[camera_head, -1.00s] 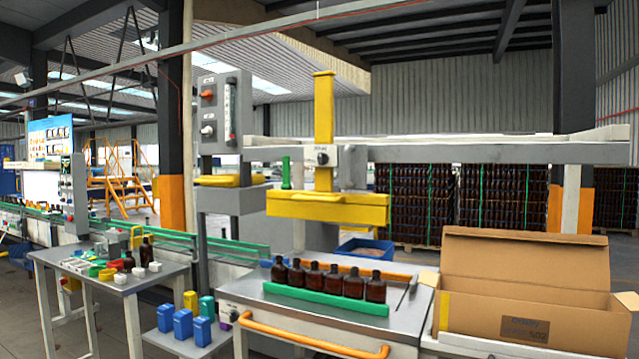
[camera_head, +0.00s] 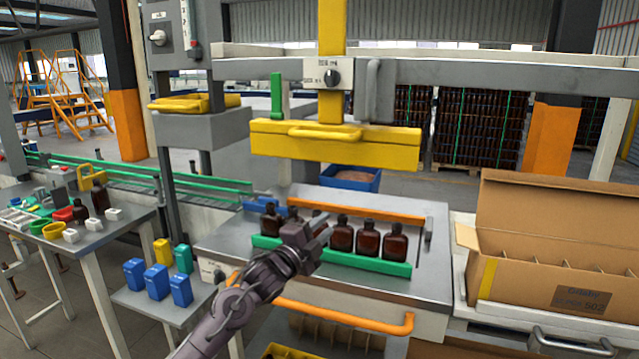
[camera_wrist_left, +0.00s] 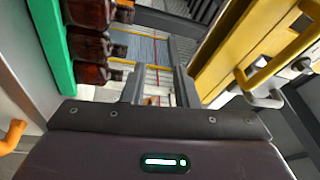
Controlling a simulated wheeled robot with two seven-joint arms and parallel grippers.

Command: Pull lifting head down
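The yellow lifting head (camera_head: 375,143) hangs from a yellow column above the metal table, with a yellow bar handle (camera_head: 326,133) on its front. It sits clearly above a row of amber bottles (camera_head: 368,239) standing behind a green rail. My left gripper (camera_head: 322,238) is in front of the bottles, below the lifting head and apart from it, and hides some bottles. In the left wrist view, the fingers (camera_wrist_left: 158,92) stand apart with nothing held between them. There the lifting head's handle (camera_wrist_left: 285,50) shows at upper right and bottles (camera_wrist_left: 90,45) at upper left. My right gripper is not in view.
A green rail (camera_head: 380,264) and an orange bar (camera_head: 375,213) flank the bottles. An orange handle (camera_head: 345,316) runs along the table front. An open cardboard box (camera_head: 545,260) stands right. A side table with blue containers (camera_head: 157,279) is left.

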